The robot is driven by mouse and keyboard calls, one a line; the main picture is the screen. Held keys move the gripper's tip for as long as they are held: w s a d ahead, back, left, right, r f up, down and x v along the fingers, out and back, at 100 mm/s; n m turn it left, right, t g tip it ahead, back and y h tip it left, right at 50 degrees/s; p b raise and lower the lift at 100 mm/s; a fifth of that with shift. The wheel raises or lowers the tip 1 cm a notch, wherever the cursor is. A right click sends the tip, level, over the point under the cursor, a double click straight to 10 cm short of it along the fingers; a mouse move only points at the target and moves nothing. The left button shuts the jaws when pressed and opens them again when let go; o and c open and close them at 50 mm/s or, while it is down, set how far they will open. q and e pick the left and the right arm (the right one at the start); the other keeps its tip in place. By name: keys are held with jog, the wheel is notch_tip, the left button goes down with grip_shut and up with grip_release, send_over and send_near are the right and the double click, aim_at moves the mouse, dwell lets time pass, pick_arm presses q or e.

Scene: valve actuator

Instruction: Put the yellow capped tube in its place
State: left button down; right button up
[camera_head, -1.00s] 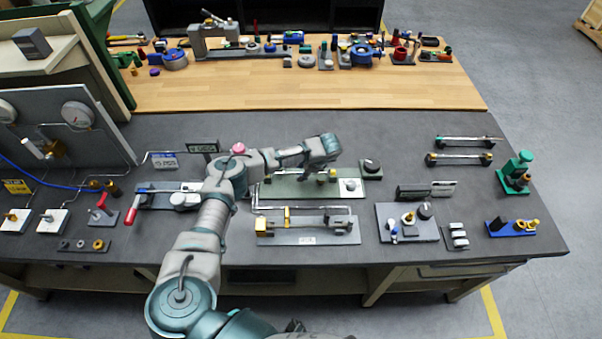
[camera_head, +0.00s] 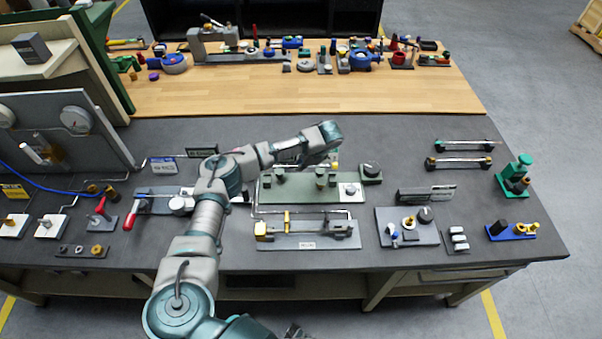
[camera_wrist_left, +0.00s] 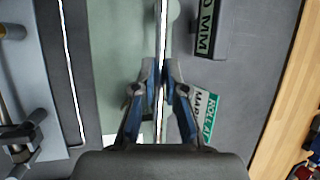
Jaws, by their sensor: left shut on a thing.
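My left gripper (camera_head: 318,160) is above the rear of a pale green plate (camera_head: 300,197) near the middle of the bench. In the left wrist view its fingers (camera_wrist_left: 162,70) are shut on a thin, shiny tube (camera_wrist_left: 163,28), which runs lengthwise through the picture. A small yellow end (camera_head: 334,166) shows just below the gripper in the head view. The plate has two green-grey posts (camera_head: 280,175) (camera_head: 320,178), with no tube lying across them. The far part of the tube is hidden by my wrist. A dark part at the bottom edge may be my right gripper (camera_head: 296,330).
A black knob block (camera_head: 371,172) stands right of the plate. A second plate with a brass fitting (camera_head: 308,235) lies in front. A green and white label (camera_wrist_left: 203,108) and a black sign (camera_wrist_left: 208,28) lie beside the tube.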

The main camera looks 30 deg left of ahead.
pick_arm(q)
notch_tip(320, 180, up, 4)
jog(key=shift+f, duration=0.2)
jog(key=s+d+f+n+g+h, duration=0.1)
jog(key=s+d+n+g, duration=0.3)
jog(key=s+d+n, duration=0.6)
jog(key=s+d+h, duration=0.1)
jog(key=d, duration=0.4)
jog(key=shift+s+d, duration=0.3)
jog(key=shift+s, duration=0.05)
jog(key=shift+f, duration=0.1)
